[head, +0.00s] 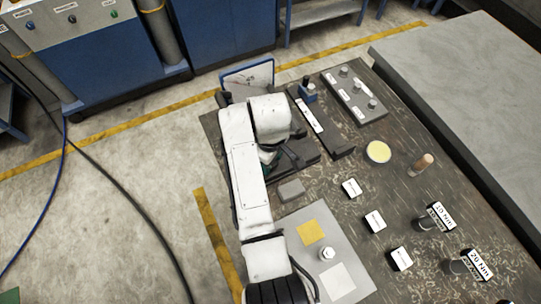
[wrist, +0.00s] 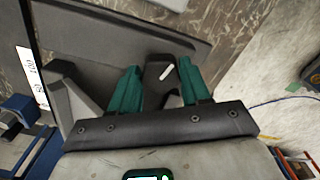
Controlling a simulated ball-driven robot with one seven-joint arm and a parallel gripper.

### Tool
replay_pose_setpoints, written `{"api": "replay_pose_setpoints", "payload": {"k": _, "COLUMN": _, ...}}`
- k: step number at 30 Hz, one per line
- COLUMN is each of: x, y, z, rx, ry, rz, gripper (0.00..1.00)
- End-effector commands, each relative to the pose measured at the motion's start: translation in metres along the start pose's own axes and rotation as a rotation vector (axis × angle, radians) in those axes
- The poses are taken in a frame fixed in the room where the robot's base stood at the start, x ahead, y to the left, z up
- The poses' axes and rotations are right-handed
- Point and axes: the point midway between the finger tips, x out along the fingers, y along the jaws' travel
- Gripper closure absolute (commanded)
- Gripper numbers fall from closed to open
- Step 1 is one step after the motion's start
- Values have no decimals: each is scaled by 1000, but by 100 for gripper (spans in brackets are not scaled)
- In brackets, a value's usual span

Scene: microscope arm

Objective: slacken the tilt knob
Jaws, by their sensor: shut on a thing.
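The tilt knob (wrist: 158,76) is a dark piece with a white mark on its face, near the middle of the wrist view. My gripper (wrist: 160,73) has its two green fingers on either side of the knob and is shut on it. The knob is on a dark grey stand with a flat base (wrist: 85,30), which is also partly visible in the head view (head: 306,150). In the head view my white arm covers the knob and most of the gripper. The fingertip contact is not fully clear.
A blue-framed panel (head: 262,74) stands behind my arm. A grey knob board (head: 355,97), a yellow disc (head: 378,152), a wooden-handled tool (head: 421,165) and several labelled blocks are on the dark table. A grey plate (head: 312,262) lies in front. A pale bench (head: 470,85) is to the right.

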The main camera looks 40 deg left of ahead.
Motion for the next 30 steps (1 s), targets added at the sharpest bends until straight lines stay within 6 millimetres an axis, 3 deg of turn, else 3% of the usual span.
{"api": "replay_pose_setpoints", "payload": {"k": 9, "x": -1, "y": 1, "z": -1, "rx": -97, "ry": 3, "rz": 2, "gripper": 84}}
{"api": "replay_pose_setpoints", "payload": {"k": 23, "x": -1, "y": 1, "z": -2, "rx": -110, "ry": 5, "rz": 3, "gripper": 84}}
{"api": "replay_pose_setpoints", "payload": {"k": 24, "x": -1, "y": 1, "z": -2, "rx": -110, "ry": 5, "rz": 3, "gripper": 52}}
{"api": "replay_pose_setpoints", "payload": {"k": 30, "x": -1, "y": 1, "z": -1, "rx": -109, "ry": 3, "rz": 2, "gripper": 33}}
